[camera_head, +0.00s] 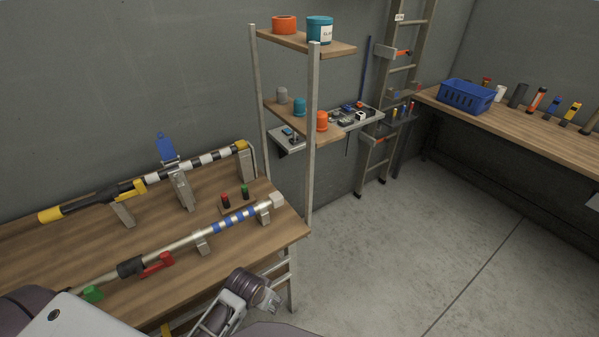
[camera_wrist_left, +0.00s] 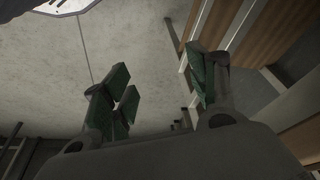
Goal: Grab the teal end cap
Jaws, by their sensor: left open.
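The teal end cap (camera_head: 300,106) stands upright on the middle board of the shelf rack, between a grey cap (camera_head: 281,94) and an orange cap (camera_head: 321,121). My left gripper (camera_head: 270,300) is low in front of the wooden table's right corner, well below the teal cap and apart from it. In the left wrist view its green-padded fingers (camera_wrist_left: 160,85) are spread with nothing between them, over bare floor. The teal cap does not show in that view. My right gripper is not seen.
A larger teal can (camera_head: 320,31) and an orange ring (camera_head: 284,25) stand on the rack's top board. A metal post (camera_head: 312,150) rises in front of the shelves. The wooden table (camera_head: 180,230) holds poles on stands. Floor at right is clear.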

